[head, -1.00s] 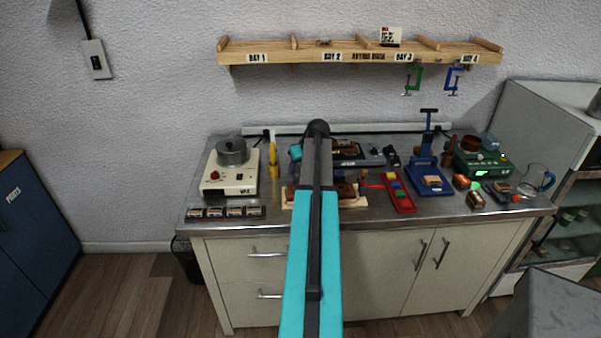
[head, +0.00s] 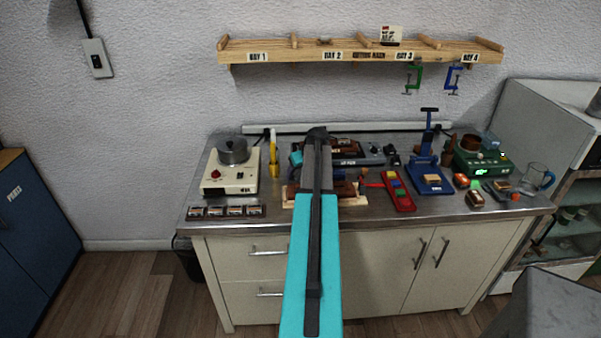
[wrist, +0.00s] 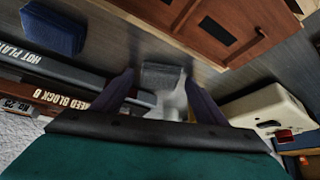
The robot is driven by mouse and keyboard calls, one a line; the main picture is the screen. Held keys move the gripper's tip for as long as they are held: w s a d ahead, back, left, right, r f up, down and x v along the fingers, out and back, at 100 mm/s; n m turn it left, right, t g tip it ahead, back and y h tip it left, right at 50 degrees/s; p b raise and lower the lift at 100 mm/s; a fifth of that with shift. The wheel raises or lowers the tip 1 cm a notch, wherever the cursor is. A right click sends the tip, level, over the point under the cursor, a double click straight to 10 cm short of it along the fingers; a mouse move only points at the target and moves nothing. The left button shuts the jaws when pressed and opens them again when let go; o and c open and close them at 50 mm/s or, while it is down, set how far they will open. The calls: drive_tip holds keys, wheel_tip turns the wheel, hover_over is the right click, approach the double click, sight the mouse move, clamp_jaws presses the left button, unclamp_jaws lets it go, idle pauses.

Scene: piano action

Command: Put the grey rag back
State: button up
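In the wrist view, the two dark fingers of my gripper (wrist: 160,76) stand apart. A small grey piece that looks like the grey rag (wrist: 163,76) shows between the fingertips, over the dark metal counter. I cannot tell whether it touches either finger or rests on the counter. A pale, blurred shape lies just below it in the picture, close to the palm. In the head view, my turquoise and black arm reaches over the counter and hides the fingers and the rag.
The metal counter (head: 225,222) is crowded. A white device with a pot (head: 230,180) stands left of my arm, and a red tray (head: 399,191) and blue press (head: 430,178) stand right. A wooden shelf (head: 345,48) hangs above. The wrist view shows a blue block (wrist: 52,28).

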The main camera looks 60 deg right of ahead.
drive_tip(key=shift+r, duration=0.25)
drive_tip(key=b+v, duration=0.2)
drive_tip(key=v, duration=1)
drive_tip(key=shift+b, duration=0.3)
idle(0.7)
